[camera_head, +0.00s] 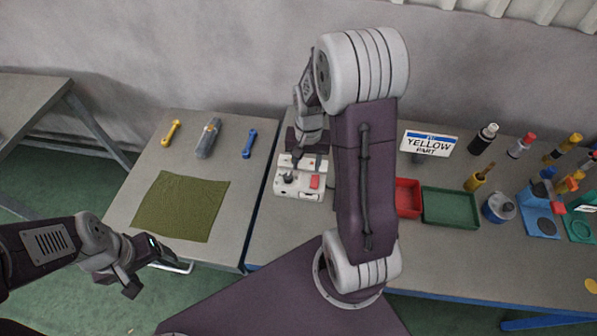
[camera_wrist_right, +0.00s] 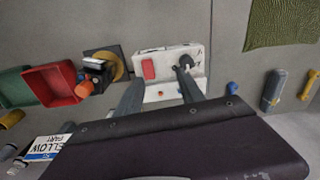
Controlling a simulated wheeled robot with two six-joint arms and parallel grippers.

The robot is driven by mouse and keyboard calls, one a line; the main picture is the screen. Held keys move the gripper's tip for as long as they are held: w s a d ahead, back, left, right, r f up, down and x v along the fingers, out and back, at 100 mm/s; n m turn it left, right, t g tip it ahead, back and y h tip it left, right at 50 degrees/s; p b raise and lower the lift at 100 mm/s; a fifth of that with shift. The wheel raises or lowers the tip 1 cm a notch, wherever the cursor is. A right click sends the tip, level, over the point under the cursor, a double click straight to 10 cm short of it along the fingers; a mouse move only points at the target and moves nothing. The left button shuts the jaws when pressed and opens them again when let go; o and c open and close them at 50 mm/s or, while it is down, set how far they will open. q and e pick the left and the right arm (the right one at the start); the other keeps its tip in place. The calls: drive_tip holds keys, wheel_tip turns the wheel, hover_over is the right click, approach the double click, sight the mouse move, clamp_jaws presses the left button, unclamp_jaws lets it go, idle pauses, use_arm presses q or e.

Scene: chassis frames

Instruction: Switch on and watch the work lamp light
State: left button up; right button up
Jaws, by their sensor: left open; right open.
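A white box (camera_head: 290,190) with a red switch (camera_head: 315,181) and a black knob (camera_head: 289,178) sits on the right table, near its left edge. It also shows in the right wrist view (camera_wrist_right: 166,60), with the red switch (camera_wrist_right: 149,69) at left and the knob (camera_wrist_right: 186,62) at right. My right gripper (camera_wrist_right: 160,82) is open and empty, its two fingers apart over the near side of the box. I cannot tell whether they touch it. No glowing lamp shows, and I cannot tell which thing is the work lamp. My left gripper (camera_head: 155,274) is open and empty, left of my base.
A red tray (camera_head: 407,198) and green tray (camera_head: 450,207) stand right of the box. A sign (camera_head: 430,142), bottles and tools fill the right. The left table holds a green cloth (camera_head: 180,205), yellow wrench (camera_head: 171,132), grey tool (camera_head: 208,138) and blue wrench (camera_head: 249,144).

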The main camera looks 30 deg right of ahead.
sight(314, 186)
drive_tip(key=shift+m, duration=0.4)
drive_tip(key=f, duration=0.3)
drive_tip(key=s+d+f, duration=0.1)
drive_tip(key=f, duration=0.2)
drive_tip(key=d+f, duration=0.1)
drive_tip(key=f, duration=0.2)
drive_tip(key=shift+s+d+f+p, duration=0.15)
drive_tip(key=shift+s+f+p, duration=0.1)
drive_tip(key=shift+p, duration=0.1)
drive_tip(key=shift+f, duration=0.15)
use_arm(q)
drive_tip(key=shift+s+r, duration=0.25)
drive_tip(key=shift+r, duration=0.5)
use_arm(e)
drive_tip(key=shift+s, duration=0.15)
